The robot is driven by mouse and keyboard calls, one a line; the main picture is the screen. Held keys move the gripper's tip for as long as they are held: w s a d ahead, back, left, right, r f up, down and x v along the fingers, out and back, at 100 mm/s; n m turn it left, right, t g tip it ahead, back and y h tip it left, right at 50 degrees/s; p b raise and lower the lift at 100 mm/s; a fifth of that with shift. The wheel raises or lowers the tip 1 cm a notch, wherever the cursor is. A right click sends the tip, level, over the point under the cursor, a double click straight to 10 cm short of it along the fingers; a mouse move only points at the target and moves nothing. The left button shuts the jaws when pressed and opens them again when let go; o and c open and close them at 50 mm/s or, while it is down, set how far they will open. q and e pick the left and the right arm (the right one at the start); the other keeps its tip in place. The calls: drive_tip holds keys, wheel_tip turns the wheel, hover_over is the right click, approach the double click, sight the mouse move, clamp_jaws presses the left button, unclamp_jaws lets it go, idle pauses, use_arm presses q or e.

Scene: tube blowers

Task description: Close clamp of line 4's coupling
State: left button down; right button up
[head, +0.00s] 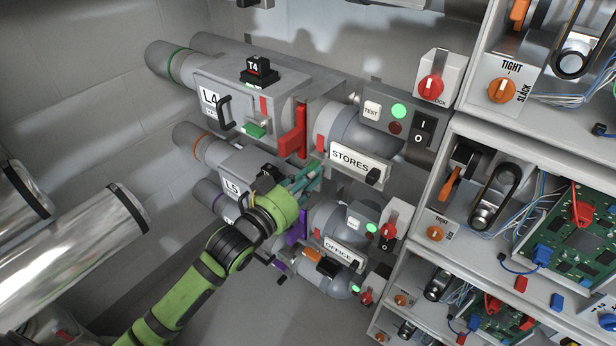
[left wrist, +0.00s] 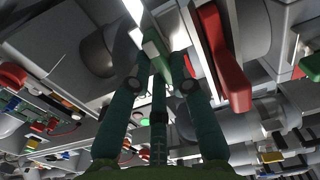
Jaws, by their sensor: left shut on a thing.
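My left gripper (head: 315,169) reaches in just below and right of the red lever. In the left wrist view, its fingers (left wrist: 163,82) close around a green handle (left wrist: 158,58), and the red lever (left wrist: 222,60) is beside them, apart from the grip. How the green handle meets the coupling is hidden.
The L5 housing (head: 232,187) and a purple lever (head: 293,229) lie close under my gripper. A grey switch box (head: 405,125) with a TEST button is to the right. Shelves (head: 470,130) with belts and circuit boards fill the right side.

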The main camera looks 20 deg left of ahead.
use_arm(q)
drive_tip(key=shift+m, duration=0.3)
drive_tip(key=m+p, duration=0.1)
drive_tip(key=m, duration=0.4)
drive_tip(key=m+p, duration=0.2)
drive_tip(key=m, duration=0.4)
drive_tip(key=f+m+p, duration=0.1)
drive_tip(key=m, duration=0.5)
drive_tip(key=shift+p, duration=0.3)
drive_tip(key=shift+m, duration=0.3)
drive_tip(key=c, duration=1.1)
unclamp_jaws()
